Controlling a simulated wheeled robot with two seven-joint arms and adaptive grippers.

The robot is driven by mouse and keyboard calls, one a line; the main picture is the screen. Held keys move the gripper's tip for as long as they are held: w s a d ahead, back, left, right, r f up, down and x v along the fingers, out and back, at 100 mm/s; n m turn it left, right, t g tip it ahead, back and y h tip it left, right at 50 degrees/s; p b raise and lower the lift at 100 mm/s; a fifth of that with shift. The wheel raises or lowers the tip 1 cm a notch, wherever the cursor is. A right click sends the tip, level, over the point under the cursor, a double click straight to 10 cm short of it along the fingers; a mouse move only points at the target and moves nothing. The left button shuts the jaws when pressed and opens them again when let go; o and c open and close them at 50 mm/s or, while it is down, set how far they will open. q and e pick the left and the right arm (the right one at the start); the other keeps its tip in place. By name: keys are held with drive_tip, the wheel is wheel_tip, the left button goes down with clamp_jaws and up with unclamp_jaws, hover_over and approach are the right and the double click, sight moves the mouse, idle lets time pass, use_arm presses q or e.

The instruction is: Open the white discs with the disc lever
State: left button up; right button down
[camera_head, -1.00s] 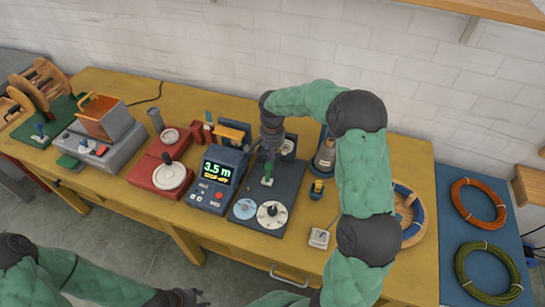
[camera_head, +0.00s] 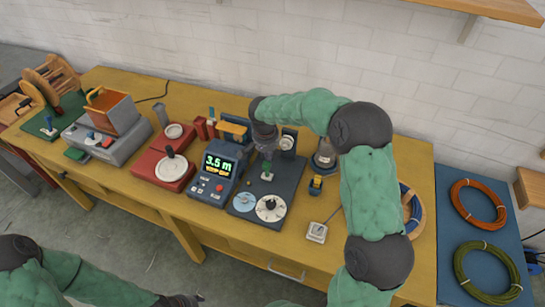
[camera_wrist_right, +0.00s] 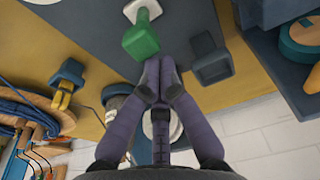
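A dark plate (camera_head: 290,185) on the yellow bench carries a white disc (camera_head: 271,208) with a dark centre and a pale blue disc (camera_head: 245,202) beside it. Behind them stands a small green-knobbed lever (camera_head: 267,175). In the right wrist view the green knob (camera_wrist_right: 141,40) sits on a white base. My right gripper (camera_head: 267,155) is just behind and above the lever. Its fingertips (camera_wrist_right: 158,80) are together with nothing seen between them, close to the knob; I cannot tell whether they touch it. My left gripper (camera_head: 182,300) is at the bottom edge, its fingers unclear.
A display unit (camera_head: 216,170) reading 3.5 m stands left of the plate, with red machines (camera_head: 172,168) beyond it. A yellow-and-blue part (camera_head: 316,185) and a small white-topped box (camera_head: 317,232) are to the right. Coils of cable (camera_head: 478,205) lie at the far right.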

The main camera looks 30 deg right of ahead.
drive_tip(key=shift+s+a+r, duration=0.1)
drive_tip(key=shift+s+a, duration=0.2)
drive_tip(key=shift+a, duration=0.25)
drive_tip(key=shift+r+p, duration=0.5)
drive_tip(key=shift+r, duration=0.3)
drive_tip(key=shift+r, duration=0.1)
